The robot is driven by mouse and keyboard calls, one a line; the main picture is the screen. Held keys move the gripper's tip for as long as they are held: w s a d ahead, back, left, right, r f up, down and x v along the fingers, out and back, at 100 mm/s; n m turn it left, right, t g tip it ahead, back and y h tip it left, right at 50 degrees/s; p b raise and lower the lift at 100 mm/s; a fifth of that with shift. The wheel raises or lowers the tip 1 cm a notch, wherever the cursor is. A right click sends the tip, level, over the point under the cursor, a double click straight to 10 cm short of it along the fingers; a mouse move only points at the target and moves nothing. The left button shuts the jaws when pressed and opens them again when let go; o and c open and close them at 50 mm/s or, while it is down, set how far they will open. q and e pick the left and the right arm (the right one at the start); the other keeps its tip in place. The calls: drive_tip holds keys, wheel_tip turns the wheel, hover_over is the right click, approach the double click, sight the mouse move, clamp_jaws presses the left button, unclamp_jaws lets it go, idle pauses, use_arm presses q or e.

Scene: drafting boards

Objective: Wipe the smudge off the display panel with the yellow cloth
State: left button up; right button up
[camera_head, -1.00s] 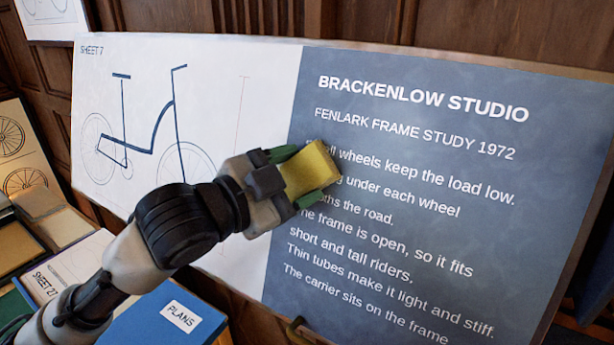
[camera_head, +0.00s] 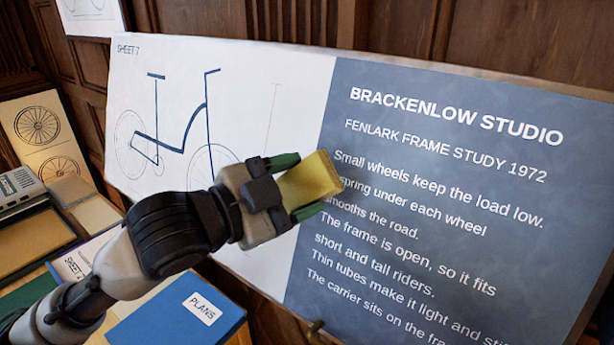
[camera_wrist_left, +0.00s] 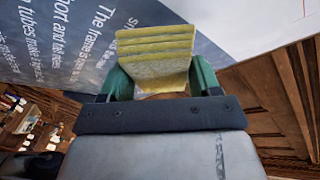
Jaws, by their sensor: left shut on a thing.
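The display panel (camera_head: 570,215) is a wide tilted board, with a white bicycle drawing on its left and white text on blue-grey on its right. My left gripper (camera_head: 300,186) is shut on the folded yellow cloth (camera_head: 316,174), its green fingers on either side. The cloth is in front of the panel, just left of the text lines, and hides a little of them. In the left wrist view the cloth (camera_wrist_left: 155,55) shows its stacked folds against the panel (camera_wrist_left: 225,25). I cannot tell if it touches. No distinct smudge shows; the blue-grey part is faintly mottled. My right gripper is out of view.
A wheel-drawing sheet (camera_head: 45,125) and a grey device (camera_head: 20,190) are farther left. Wood panelling (camera_head: 390,22) stands behind. The panel's right part is unobstructed.

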use_arm(q)
drive_tip(key=shift+s+a+r, duration=0.25)
drive_tip(key=shift+s+a, duration=0.2)
drive_tip(key=shift+s, duration=0.25)
drive_tip(key=shift+s+a+r+p, duration=0.45)
drive_tip(key=shift+s+a+p, duration=0.1)
drive_tip(key=shift+s+p, duration=0.15)
drive_tip(key=shift+s+a+r, duration=0.1)
drive_tip(key=shift+s+a, duration=0.25)
drive_tip(key=shift+s, duration=0.15)
drive_tip(key=shift+w+d, duration=0.15)
drive_tip(key=shift+w, duration=0.05)
drive_tip(key=shift+w+d+f+p, duration=0.1)
drive_tip(key=shift+w+d+p, duration=0.15)
drive_tip(key=shift+w+d, duration=0.5)
drive_tip(key=shift+w+d+f+p, duration=0.15)
drive_tip(key=shift+w+d+p, duration=0.25)
drive_tip(key=shift+w, duration=0.6)
drive_tip(key=shift+w+d+f+p, duration=0.1)
drive_tip(key=shift+w+d+p, duration=0.05)
drive_tip(key=shift+w+d, duration=0.65)
drive_tip(key=shift+w, duration=0.2)
drive_tip(key=shift+w+d+f, duration=0.35)
drive_tip(key=shift+w+d, duration=0.2)
drive_tip(key=shift+w, duration=0.2)
